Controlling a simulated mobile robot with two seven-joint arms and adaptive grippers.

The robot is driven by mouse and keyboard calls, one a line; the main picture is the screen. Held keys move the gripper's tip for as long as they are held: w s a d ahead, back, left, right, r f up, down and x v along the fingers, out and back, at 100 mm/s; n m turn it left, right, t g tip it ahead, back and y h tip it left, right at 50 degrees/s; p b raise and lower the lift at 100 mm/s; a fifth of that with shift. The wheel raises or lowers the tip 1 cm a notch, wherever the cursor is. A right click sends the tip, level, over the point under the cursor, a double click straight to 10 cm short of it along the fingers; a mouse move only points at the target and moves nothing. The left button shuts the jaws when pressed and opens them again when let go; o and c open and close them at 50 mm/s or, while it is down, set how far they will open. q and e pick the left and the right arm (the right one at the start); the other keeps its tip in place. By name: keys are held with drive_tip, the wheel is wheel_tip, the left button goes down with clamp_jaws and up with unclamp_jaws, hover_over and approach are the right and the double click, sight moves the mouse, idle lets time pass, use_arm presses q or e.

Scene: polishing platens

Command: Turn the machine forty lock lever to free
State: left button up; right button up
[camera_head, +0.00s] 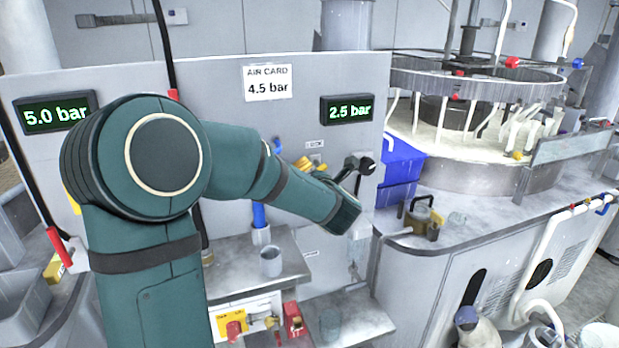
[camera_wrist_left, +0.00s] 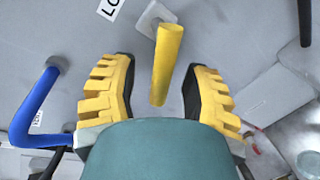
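The yellow lock lever (camera_wrist_left: 167,62) hangs from a light square mount on the grey wall, seen in the left wrist view. My left gripper (camera_wrist_left: 160,78) is open, with one yellow-and-black ridged finger on each side of the lever. A gap shows on both sides, so neither finger visibly touches it. A partly cut-off label (camera_wrist_left: 109,8) reads "LO" beside the mount. In the head view my teal left arm hides most of the gripper; only some yellow (camera_head: 303,163) shows by the wall mount (camera_head: 318,158). My right gripper is not in view.
A blue hose (camera_wrist_left: 34,105) curves close to the left finger. A black knob (camera_head: 366,165) projects from the panel (camera_head: 223,82) right of the mount. Displays read 5.0 bar (camera_head: 56,112) and 2.5 bar (camera_head: 348,109); the card (camera_head: 268,83) reads 4.5 bar. A cup (camera_head: 271,262) stands on the shelf below.

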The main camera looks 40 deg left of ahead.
use_arm(q)
drive_tip(key=v, duration=1.2)
idle(0.5)
drive_tip(key=w+d+f+m+h, duration=0.2)
drive_tip(key=d+f+m+h, duration=0.25)
drive_tip(key=f+m, duration=0.35)
drive_tip(key=w+d+f+m+t+h, duration=0.1)
drive_tip(key=w+d+f+m+h, duration=0.15)
drive_tip(key=d+f+m, duration=0.5)
drive_tip(key=w+d+f+m+h, duration=0.25)
drive_tip(key=f+m+h, duration=0.2)
drive_tip(key=f, duration=0.55)
drive_tip(key=s+d+f+m+g+h, duration=0.2)
drive_tip(key=s+d+f+m+g, duration=0.2)
drive_tip(key=s+d+f+m, duration=0.2)
drive_tip(key=s+d+f+m+g+h, duration=0.3)
drive_tip(key=s+d+f+m, duration=0.3)
drive_tip(key=s+f, duration=0.5)
drive_tip(key=shift+s+d+f+m+g+h, duration=0.2)
drive_tip(key=shift+d+f+m+g+h, duration=0.25)
drive_tip(key=shift+f+m, duration=0.3)
